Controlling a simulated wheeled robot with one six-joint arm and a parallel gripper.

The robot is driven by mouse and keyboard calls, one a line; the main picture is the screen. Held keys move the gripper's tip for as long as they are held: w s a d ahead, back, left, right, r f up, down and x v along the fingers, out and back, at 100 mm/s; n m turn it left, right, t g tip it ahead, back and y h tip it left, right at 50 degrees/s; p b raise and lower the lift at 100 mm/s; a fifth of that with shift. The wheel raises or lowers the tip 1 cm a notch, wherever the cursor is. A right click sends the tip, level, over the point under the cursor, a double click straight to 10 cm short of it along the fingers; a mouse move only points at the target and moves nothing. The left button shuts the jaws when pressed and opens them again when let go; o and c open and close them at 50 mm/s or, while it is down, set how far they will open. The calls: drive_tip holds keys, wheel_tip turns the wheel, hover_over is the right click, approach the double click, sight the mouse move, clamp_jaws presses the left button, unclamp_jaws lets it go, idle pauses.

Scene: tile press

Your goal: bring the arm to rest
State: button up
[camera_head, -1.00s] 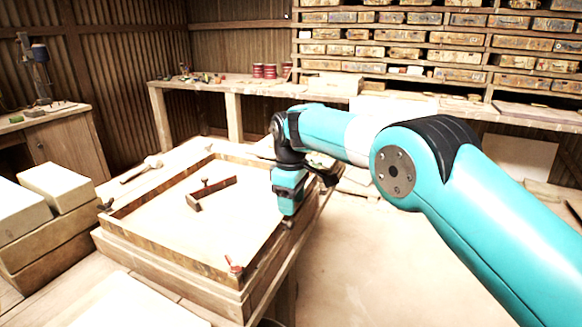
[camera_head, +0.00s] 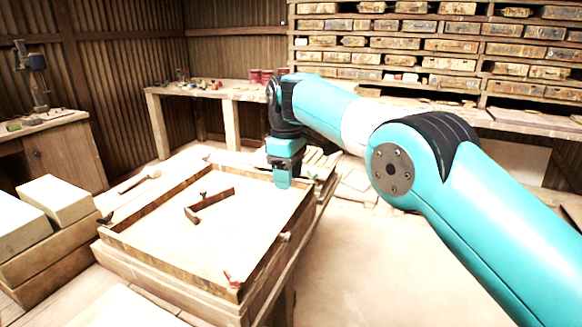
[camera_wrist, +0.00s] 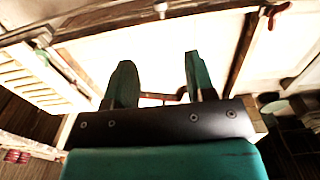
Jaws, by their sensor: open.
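My arm's teal gripper (camera_head: 284,180) hangs above the right back edge of the wooden frame (camera_head: 262,262), pointing down. In the wrist view the two fingers of my gripper (camera_wrist: 158,78) stand apart with nothing between them. Inside the frame, on its pale bed, lies a small dark, reddish bar-shaped tool (camera_head: 212,200), apart from my gripper. The lower finger tips are hard to tell from the frame edge in the head view.
A red clamp-like piece (camera_head: 232,280) sits on the frame's front right rim. A mallet (camera_head: 140,180) lies at the left. Stacked blocks (camera_head: 55,200) stand at far left. Shelves of boxes (camera_head: 430,45) line the back. The floor right of the frame is clear.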

drive_tip(key=s+d+r+m+y, duration=0.1)
drive_tip(key=s+d+r+m, duration=0.2)
drive_tip(key=s+d+r, duration=0.75)
drive_tip(key=s+d+f+m+y, duration=0.1)
drive_tip(key=s+d, duration=0.1)
drive_tip(key=s, duration=0.6)
drive_tip(key=s+d+f+m+y, duration=0.1)
drive_tip(key=s+d+f, duration=0.1)
drive_tip(key=s, duration=0.7)
drive_tip(key=s+d+f+m+y, duration=0.1)
drive_tip(key=s+d, duration=0.3)
drive_tip(key=s, duration=0.5)
drive_tip(key=shift+d+f+m+p, duration=0.3)
drive_tip(key=shift+f+m, duration=0.2)
drive_tip(key=shift+f, duration=0.2)
drive_tip(key=shift+s, duration=0.1)
